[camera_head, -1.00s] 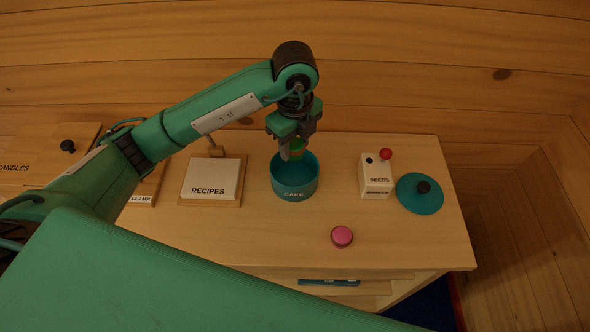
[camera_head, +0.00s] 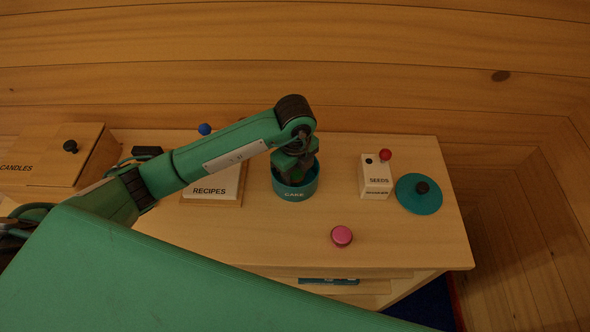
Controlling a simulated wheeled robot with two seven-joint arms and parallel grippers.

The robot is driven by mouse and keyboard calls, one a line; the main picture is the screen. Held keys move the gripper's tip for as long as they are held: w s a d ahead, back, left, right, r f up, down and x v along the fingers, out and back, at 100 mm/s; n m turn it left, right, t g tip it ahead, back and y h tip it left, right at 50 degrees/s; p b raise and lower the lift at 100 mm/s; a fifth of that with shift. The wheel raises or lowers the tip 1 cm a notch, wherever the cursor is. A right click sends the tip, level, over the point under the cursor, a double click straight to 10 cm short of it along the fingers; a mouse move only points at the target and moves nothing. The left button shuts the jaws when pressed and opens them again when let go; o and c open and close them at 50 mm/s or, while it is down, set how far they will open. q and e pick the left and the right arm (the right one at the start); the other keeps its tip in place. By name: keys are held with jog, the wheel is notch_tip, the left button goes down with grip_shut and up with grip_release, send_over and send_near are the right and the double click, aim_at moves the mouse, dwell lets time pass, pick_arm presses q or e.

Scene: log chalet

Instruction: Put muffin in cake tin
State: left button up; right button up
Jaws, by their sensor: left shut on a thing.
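The cake tin (camera_head: 295,193) is a round teal tin labelled CAKE, standing open on the wooden cabinet top near the middle. My left gripper (camera_head: 292,180) points down into the tin, with its fingertips below the rim. It is shut on a small green thing, apparently the muffin (camera_head: 297,179), which is mostly hidden by the fingers and the tin wall. Whether it touches the tin floor cannot be seen. My right gripper is not in view.
A teal lid with a dark knob (camera_head: 418,198) lies at the right, beside a white SEEDS box (camera_head: 376,180). A pink round thing (camera_head: 342,236) lies in front. The RECIPES box (camera_head: 210,190) and CANDLES box (camera_head: 60,160) stand left. The front right top is clear.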

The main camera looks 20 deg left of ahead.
aim_at(295, 172)
pick_arm(q)
jog(key=shift+f, duration=0.2)
jog(key=o, duration=0.7)
jog(key=shift+r, duration=0.5)
notch_tip(295, 172, up, 12)
jog(key=b, duration=0.1)
jog(key=shift+f, duration=0.25)
